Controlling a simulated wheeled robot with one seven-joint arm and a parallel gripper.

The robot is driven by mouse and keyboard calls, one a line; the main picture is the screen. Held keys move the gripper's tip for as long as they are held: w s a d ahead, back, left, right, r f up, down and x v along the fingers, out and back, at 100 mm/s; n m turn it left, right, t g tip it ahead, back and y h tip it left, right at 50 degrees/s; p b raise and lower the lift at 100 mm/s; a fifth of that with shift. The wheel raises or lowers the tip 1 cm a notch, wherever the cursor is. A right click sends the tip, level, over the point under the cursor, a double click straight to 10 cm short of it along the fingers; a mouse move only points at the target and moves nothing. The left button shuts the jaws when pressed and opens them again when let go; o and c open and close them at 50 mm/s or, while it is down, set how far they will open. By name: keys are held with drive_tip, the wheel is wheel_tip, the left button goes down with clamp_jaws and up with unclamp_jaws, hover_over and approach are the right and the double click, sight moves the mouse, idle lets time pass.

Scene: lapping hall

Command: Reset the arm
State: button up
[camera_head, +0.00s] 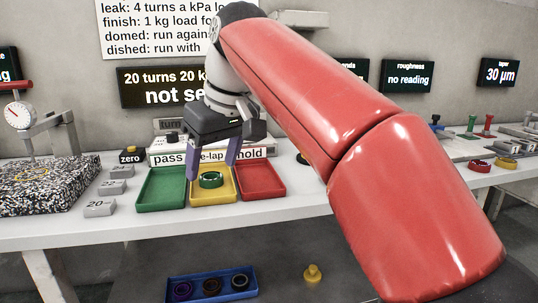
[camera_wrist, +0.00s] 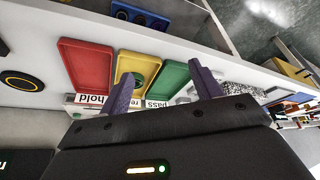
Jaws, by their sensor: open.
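My gripper (camera_head: 212,156) is open and empty, with its two purple fingers pointing down above the back of the trays on the bench. In the wrist view my gripper (camera_wrist: 163,90) also shows nothing between its fingers. My red arm reaches across the middle of the head view and hides part of the bench and wall. A green ring (camera_head: 211,180) lies in the yellow tray (camera_head: 213,199), just below and in front of the fingers and apart from them. The green tray (camera_head: 162,190) and the red tray (camera_head: 262,182) stand on either side and look empty.
A dial gauge (camera_head: 18,113) on a stand and a speckled plate (camera_head: 45,185) stand at the left. Several grey weights (camera_head: 100,208) sit beside it. A blue rack (camera_head: 211,285) with dark rings and a yellow knob (camera_head: 313,273) are below the bench front. Signs stand behind the trays.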

drive_tip(key=s+d+f+m+t+h, duration=0.1)
drive_tip(key=s+d+f+m, duration=0.2)
drive_tip(key=d+f, duration=0.35)
drive_tip(key=s+d+f+m+t+h, duration=0.1)
drive_tip(key=s+d+f+m, duration=0.2)
drive_tip(key=d, duration=0.6)
drive_tip(key=s+d+f+m, duration=0.1)
drive_tip(key=s+d+f, duration=0.3)
drive_tip(key=f, duration=0.4)
drive_tip(key=s+d+f+m+h, duration=0.1)
drive_tip(key=s+d+f+m, duration=0.1)
drive_tip(key=s+d+f, duration=0.3)
wheel_tip(320, 180, down, 4)
drive_tip(key=shift+s+r+m, duration=0.25)
drive_tip(key=shift+s+m, duration=0.05)
drive_tip(key=shift+s, duration=0.55)
